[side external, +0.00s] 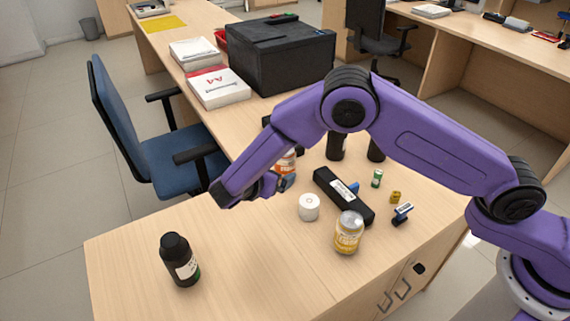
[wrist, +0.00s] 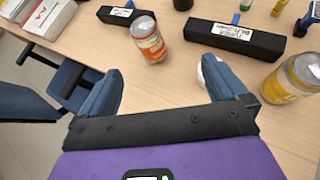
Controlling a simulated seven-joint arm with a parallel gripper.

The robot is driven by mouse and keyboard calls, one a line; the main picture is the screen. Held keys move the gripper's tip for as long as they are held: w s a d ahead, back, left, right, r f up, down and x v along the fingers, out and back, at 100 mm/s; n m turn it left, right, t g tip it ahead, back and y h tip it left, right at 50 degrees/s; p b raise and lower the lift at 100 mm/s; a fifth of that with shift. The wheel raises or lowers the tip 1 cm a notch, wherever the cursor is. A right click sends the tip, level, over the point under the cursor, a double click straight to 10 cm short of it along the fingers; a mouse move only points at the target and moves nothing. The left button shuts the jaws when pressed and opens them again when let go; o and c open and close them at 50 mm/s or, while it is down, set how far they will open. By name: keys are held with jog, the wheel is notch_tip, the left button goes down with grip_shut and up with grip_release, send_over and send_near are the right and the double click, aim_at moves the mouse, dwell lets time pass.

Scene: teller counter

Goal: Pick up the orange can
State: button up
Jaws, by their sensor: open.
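The orange can (wrist: 149,42) with a white label band and silver top stands upright on the desk in the wrist view, ahead of my gripper (wrist: 161,68). It lies roughly between the lines of the two blue fingers, apart from them. The fingers are spread wide with nothing between them. In the side view the orange can (side external: 285,163) is partly hidden behind my forearm and gripper (side external: 272,186), which hangs above the desk on the near side of the can.
A yellow can (side external: 348,233), a white roll (side external: 309,208) and a long black box (side external: 345,196) stand right of my gripper. The roll is partly behind my right finger in the wrist view. A black bottle (side external: 179,260) stands front left. Bare desk lies between.

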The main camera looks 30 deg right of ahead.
aim_at(281, 160)
jog(key=shift+n+t+h, duration=0.5)
jog(key=shift+n+t, duration=0.1)
jog(key=shift+n, duration=0.3)
jog(key=w+d+f, duration=0.2)
jog(key=w, duration=0.1)
jog(key=w+d+f, duration=0.5)
jog(key=f, duration=0.1)
jog(key=shift+w+d+f, duration=0.15)
jog(key=shift+w+f, duration=0.05)
jog(key=shift+w, duration=0.2)
jog(key=shift+x, duration=2.7)
jog(key=shift+w+r, duration=0.15)
jog(key=shift+w, duration=0.05)
jog(key=c, duration=1.4)
